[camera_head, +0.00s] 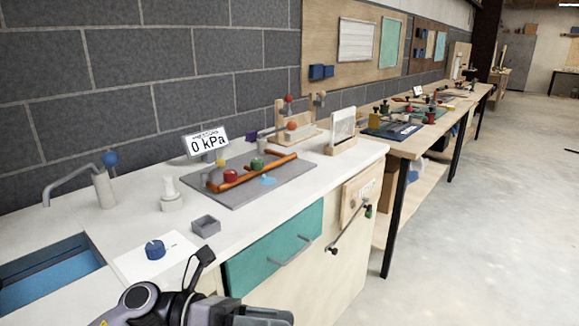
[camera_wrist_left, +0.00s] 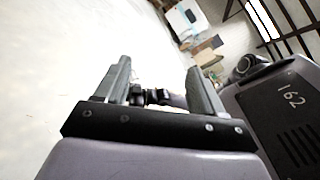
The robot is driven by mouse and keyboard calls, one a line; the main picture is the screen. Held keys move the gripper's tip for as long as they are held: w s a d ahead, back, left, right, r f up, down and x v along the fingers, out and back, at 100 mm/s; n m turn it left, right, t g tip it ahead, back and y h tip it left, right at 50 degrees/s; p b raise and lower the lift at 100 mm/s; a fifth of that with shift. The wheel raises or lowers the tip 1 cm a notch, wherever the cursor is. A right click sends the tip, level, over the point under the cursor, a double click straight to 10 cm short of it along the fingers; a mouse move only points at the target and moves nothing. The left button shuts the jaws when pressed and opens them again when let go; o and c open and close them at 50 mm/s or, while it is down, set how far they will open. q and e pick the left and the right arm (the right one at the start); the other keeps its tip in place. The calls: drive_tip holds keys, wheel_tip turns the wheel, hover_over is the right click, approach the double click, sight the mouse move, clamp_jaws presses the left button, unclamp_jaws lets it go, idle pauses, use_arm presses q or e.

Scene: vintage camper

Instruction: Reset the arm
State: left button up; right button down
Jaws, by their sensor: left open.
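My left gripper (camera_wrist_left: 158,66) shows in the left wrist view with its two fingers apart. Nothing is clearly held between them; small dark parts show in the gap, and I cannot tell what they are. Behind the fingers are pale floor and a grey body panel of mine marked 162. In the head view, grey and black links of one of my arms (camera_head: 185,303) come in at the bottom, in front of the counter (camera_head: 222,234). I cannot make out fingertips there. My right gripper is not clearly in view.
The white counter carries a blue knob (camera_head: 155,249), a small grey box (camera_head: 206,226), a grey mat (camera_head: 290,185) with an orange bar, and a pressure display (camera_head: 205,141) reading 0 kPa. A teal drawer (camera_head: 275,250) faces front. Open floor (camera_head: 500,220) lies right.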

use_arm(q)
drive_tip(key=w+a+f+n+t+y+p, duration=0.1)
drive_tip(key=a+f+n+t+y, duration=0.35)
drive_tip(key=n+t, duration=0.8)
drive_tip(key=w+a+f+n+t+y, duration=0.2)
drive_tip(key=a+f+n+t+y, duration=0.3)
drive_tip(key=n, duration=1.4)
drive_tip(key=s+a+f+n+g+y, duration=0.2)
drive_tip(key=s+a+f+n+y, duration=0.1)
drive_tip(key=s+f+n, duration=0.3)
drive_tip(key=s+a+f+n+g+y, duration=0.3)
drive_tip(key=s+a+f+n, duration=0.2)
drive_tip(key=s+f, duration=0.3)
wheel_tip(320, 180, down, 3)
drive_tip(key=shift+a+r+n+p, duration=0.15)
drive_tip(key=shift+n+p, duration=0.3)
drive_tip(key=shift+n, duration=0.4)
